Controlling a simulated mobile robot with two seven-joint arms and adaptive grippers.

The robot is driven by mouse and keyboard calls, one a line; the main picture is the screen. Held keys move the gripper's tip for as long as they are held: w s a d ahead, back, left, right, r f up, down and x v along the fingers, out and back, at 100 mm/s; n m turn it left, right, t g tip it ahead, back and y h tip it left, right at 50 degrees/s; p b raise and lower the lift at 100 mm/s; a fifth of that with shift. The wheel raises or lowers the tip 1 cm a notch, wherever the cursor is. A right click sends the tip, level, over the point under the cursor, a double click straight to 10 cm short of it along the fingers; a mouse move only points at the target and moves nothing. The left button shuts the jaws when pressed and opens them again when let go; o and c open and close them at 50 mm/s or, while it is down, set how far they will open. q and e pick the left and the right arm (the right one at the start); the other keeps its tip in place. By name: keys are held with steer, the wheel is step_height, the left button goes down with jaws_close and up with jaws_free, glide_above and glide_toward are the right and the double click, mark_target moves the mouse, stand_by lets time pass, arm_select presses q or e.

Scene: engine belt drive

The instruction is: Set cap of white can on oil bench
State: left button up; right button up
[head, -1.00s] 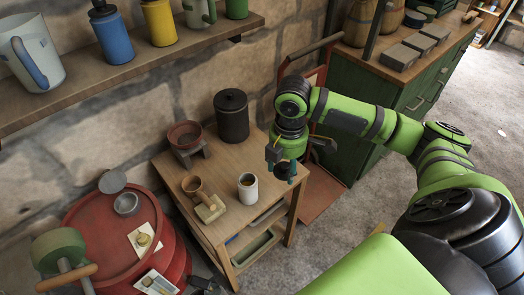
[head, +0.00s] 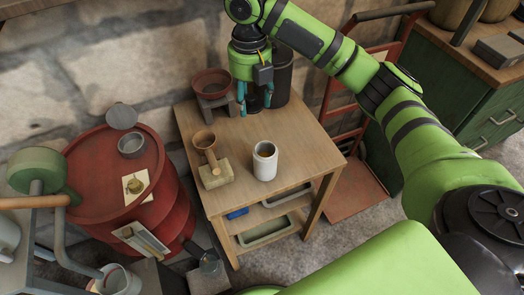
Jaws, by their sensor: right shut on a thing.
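The white can (head: 265,161) stands upright on the wooden oil bench (head: 289,130), its top open and its inside brownish. My right gripper (head: 254,101) points down over the back of the bench, behind the can and in front of a dark canister (head: 284,76). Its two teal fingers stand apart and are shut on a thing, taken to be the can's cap. The cap itself is hard to make out between the fingers. My left gripper is not in view.
On the bench, a brown bowl on a grey stand (head: 211,88) and a wooden funnel on a block (head: 208,153) stand left of the gripper. A red drum (head: 88,180) is at left. The bench's front right is clear.

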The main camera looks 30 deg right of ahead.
mark_target(253, 147)
step_height(253, 147, down, 18)
steer(key=shift+a+r, duration=0.1)
stand_by(0.4)
steer(key=o, duration=0.8)
steer(key=shift+f, duration=0.2)
step_height(253, 147, up, 12)
steer(key=shift+r, duration=0.2)
